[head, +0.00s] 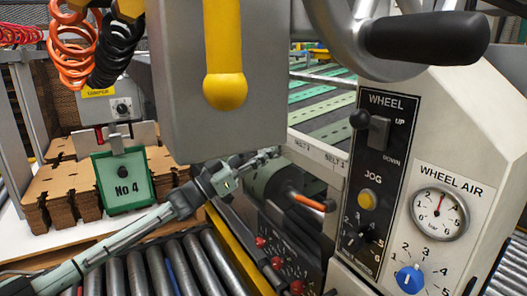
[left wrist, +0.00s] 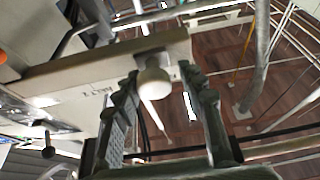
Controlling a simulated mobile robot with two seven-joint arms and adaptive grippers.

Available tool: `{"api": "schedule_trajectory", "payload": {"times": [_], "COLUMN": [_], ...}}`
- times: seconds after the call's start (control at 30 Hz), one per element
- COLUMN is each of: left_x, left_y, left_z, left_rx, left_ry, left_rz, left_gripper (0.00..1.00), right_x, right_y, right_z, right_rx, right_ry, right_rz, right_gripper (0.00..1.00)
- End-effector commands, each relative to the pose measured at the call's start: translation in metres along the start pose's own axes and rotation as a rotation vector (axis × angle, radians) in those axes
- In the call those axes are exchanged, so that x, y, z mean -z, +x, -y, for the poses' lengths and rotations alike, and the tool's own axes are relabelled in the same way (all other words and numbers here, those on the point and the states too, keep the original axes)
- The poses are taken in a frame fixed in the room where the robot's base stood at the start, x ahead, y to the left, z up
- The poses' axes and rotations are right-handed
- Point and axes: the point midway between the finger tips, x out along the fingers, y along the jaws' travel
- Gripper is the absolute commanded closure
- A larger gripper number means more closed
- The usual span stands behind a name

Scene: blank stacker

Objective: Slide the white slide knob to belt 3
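The white slide knob (left wrist: 153,82) shows in the left wrist view, on a pale rail (left wrist: 75,82) with a belt label. My left gripper (left wrist: 158,76) is open, with one finger on each side of the knob. A gap seems to show at both fingers; contact cannot be told for sure. In the head view my left arm comes in from lower left, and its gripper (head: 265,157) is at the left end of the pale rail marked with belt labels (head: 318,152). The knob cannot be made out there. My right gripper is not in view.
A grey box with a yellow-tipped lever (head: 225,90) hangs just above the left gripper. A control panel (head: 375,180) with knobs stands to the right, below a black handle (head: 425,38). Rollers (head: 150,268) and a cylinder with an orange tip (head: 310,202) lie below.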

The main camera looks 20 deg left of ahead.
Motion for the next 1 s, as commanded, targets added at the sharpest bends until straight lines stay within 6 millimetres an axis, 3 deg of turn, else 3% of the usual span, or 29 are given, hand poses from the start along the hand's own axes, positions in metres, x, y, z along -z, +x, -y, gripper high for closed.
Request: {"api": "schedule_trajectory", "payload": {"times": [0.1, 0.47, 1.0], "left_x": [0.001, -0.002, -0.001], "left_y": [0.0, -0.007, -0.107], "left_z": [0.001, -0.002, 0.0], "left_rx": [0.002, -0.003, 0.0], "left_ry": [0.001, -0.001, -0.001], "left_rz": [-0.001, 0.002, 0.004], "left_gripper": [0.5, 0.5, 0.5], "right_x": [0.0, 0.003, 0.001], "right_y": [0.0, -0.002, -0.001], "right_z": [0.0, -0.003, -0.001], "right_rx": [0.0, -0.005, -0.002], "right_ry": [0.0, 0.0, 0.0], "right_rz": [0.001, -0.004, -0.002], "right_gripper": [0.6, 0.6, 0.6]}}
